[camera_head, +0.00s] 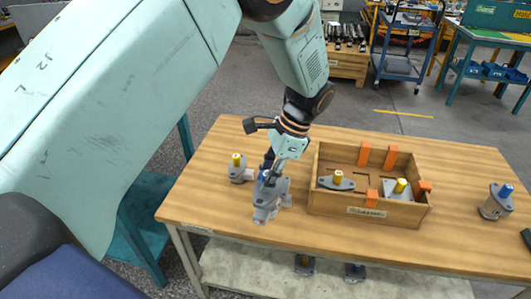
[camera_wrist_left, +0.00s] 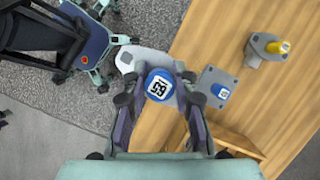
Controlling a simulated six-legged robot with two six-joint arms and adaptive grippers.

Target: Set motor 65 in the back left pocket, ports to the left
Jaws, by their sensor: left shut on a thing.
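My left gripper (camera_head: 267,181) is shut on motor 65, a grey motor (camera_head: 265,211) with a blue cap, held upright near the table's front edge. In the left wrist view the numbered blue cap (camera_wrist_left: 159,86) sits between the fingertips (camera_wrist_left: 158,100), and the pale flange shows beyond them. The wooden crate (camera_head: 388,214) stands to the right of the gripper. Its back left area (camera_head: 338,156) looks empty in the head view. My right gripper is not in view.
A yellow-capped motor (camera_head: 238,170) stands left of the gripper. A blue-capped motor (camera_wrist_left: 217,88) stands close beside the held one. Another blue-capped motor (camera_head: 497,203) is at the far right. Orange blocks (camera_head: 364,154) rise along the crate's walls. The table's back strip is clear.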

